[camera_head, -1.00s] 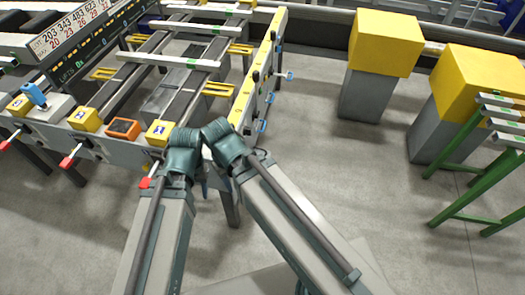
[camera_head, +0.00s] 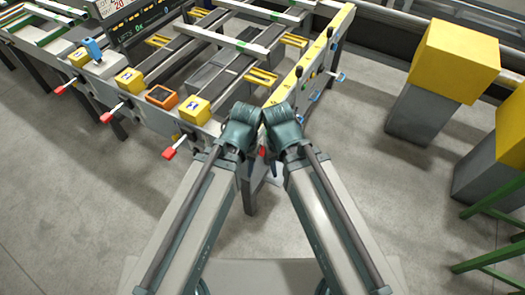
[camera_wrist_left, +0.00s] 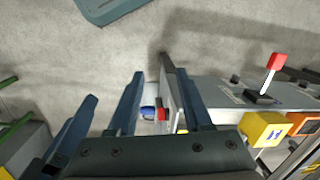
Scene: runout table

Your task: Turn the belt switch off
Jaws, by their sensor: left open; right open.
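The runout table's front rail carries several controls: a blue switch (camera_head: 93,48) on a pale box, yellow boxes with blue labels (camera_head: 195,109), and an orange box with a dark face (camera_head: 161,95). Red-tipped levers (camera_head: 170,153) stick out below them. I cannot tell which control is the belt switch. In the left wrist view, my left gripper (camera_wrist_left: 158,75) is open and empty, with bare floor and the table's end beyond its fingers. A red-tipped lever (camera_wrist_left: 275,63) stands to its right there, apart from it.
Yellow blocks on grey stands (camera_head: 455,58) and a green frame (camera_head: 490,262) stand at the right. The table's yellow side rail (camera_head: 300,78) bears small blue handles. Bare floor (camera_head: 60,220) lies at left and between table and stands.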

